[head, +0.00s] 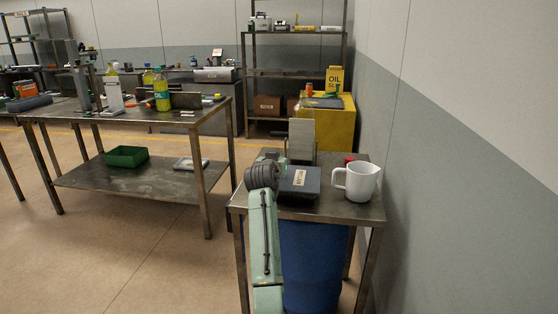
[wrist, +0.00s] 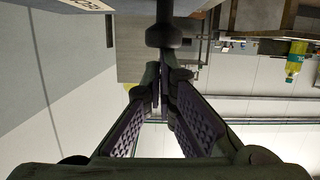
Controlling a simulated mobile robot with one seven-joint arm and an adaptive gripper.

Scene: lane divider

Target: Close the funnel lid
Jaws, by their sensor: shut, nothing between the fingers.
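A dark box with a white label (head: 299,181) sits on the small metal table, and a grey plate (head: 301,138) stands upright behind it. The plate looks like the raised funnel lid, though I cannot be sure. In the head view my arm reaches up to the box's left side, and my wrist hides most of the gripper. In the wrist view my gripper (wrist: 162,78) is shut and empty. A dark round knob on a stem (wrist: 163,37) is just beyond the fingertips; I cannot tell whether they touch. Part of the labelled box (wrist: 90,5) shows at the top left.
A white jug (head: 358,182) stands right of the box, with a red item behind it. A blue drum (head: 310,262) is under the small table (head: 340,213). The grey wall (head: 440,190) is close on the right. A yellow cabinet (head: 336,125) stands behind; open floor lies left.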

